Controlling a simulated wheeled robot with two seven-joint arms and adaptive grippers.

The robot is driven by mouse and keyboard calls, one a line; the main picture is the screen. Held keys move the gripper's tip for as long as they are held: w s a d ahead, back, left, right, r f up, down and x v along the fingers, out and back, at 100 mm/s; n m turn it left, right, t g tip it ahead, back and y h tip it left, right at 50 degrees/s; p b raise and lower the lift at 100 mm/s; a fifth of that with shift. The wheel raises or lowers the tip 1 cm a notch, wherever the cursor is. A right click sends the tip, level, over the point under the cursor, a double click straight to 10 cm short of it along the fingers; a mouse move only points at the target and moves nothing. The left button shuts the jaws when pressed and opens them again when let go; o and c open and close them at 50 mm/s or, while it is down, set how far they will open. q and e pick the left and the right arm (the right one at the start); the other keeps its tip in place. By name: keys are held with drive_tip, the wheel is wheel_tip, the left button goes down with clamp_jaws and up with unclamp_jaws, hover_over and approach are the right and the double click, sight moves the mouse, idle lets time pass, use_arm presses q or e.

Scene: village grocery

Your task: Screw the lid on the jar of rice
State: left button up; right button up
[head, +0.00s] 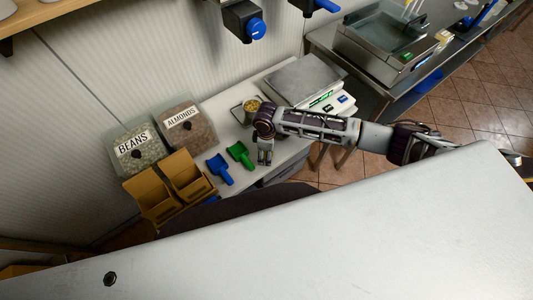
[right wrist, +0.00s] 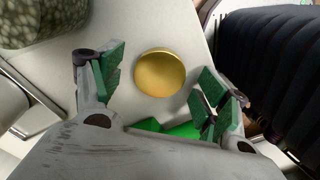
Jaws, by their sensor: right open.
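A round gold lid (right wrist: 160,72) lies flat on the white counter in the right wrist view. My right gripper (right wrist: 163,88) is open, its green-padded fingers on either side of the lid and apart from it. In the head view the right gripper (head: 264,156) points down over the counter beside the green scoop, and the lid is hidden there. A small open container with yellowish contents (head: 251,105) stands behind the right wrist, partly covered by it; it may be the jar of rice, but I cannot tell. My left gripper is not in view.
A green scoop (head: 240,154) and a blue scoop (head: 219,169) lie left of the gripper. Bins of beans (head: 139,150) and almonds (head: 187,128) and brown boxes (head: 153,203) stand further left. A scale (head: 306,80) stands at the back right.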

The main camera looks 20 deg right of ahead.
drive_tip(key=c, duration=0.8)
drive_tip(key=shift+r, duration=0.15)
wheel_tip(320, 180, up, 10)
idle(0.4)
idle(0.4)
